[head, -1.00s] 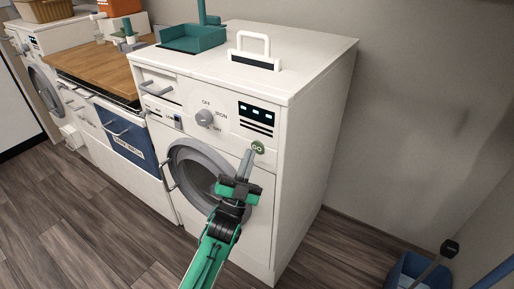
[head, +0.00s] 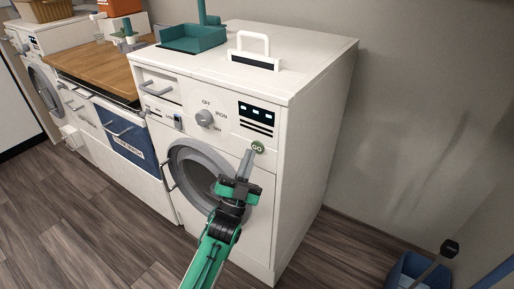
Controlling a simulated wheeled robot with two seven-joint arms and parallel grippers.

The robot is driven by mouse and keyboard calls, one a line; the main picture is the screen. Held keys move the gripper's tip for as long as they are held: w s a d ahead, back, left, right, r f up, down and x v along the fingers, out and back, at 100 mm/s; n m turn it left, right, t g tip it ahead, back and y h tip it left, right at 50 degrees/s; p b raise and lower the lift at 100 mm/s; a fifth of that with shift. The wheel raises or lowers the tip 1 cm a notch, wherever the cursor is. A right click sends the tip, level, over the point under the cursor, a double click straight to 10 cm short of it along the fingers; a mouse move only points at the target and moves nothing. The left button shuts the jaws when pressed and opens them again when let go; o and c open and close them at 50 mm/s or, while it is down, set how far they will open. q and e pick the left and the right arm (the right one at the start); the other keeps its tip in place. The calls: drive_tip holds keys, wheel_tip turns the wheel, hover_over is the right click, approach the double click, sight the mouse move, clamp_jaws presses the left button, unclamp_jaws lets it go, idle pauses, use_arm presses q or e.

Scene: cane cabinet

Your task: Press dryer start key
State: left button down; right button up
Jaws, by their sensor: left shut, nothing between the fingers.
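The white dryer (head: 318,165) stands in the middle. Its start key is a round green button marked GO (head: 257,147) on the front panel, below a dark display (head: 257,114) and right of a grey knob (head: 205,119). My left gripper (head: 247,157) is shut and empty. Its fingertips point up at the dryer front, just left of and slightly below the green key. I cannot tell whether they touch the panel. The gripper and arm cover part of the round door (head: 185,160). My right gripper is not in view.
A teal tray (head: 192,38) and a white handled object (head: 253,52) stand on the dryer top. A wooden counter (head: 95,70) and another machine (head: 40,85) are at left. A blue bucket (head: 408,270) is at lower right. The floor right of the dryer is mostly clear.

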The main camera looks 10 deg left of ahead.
use_arm(q)
drive_tip(key=shift+w+d, duration=0.15)
drive_tip(key=shift+w, duration=0.25)
drive_tip(key=shift+w+d, duration=0.1)
drive_tip(key=shift+w, duration=0.25)
idle(0.7)
drive_tip(key=shift+s, duration=0.1)
drive_tip(key=shift+s+a, duration=0.25)
drive_tip(key=shift+s, duration=0.4)
drive_tip(key=shift+s, duration=0.1)
drive_tip(key=s, duration=0.1)
drive_tip(key=s+a+p, duration=0.1)
drive_tip(key=s, duration=0.1)
drive_tip(key=s+p, duration=0.1)
drive_tip(key=shift+s+a, duration=0.3)
drive_tip(key=shift+a, duration=0.05)
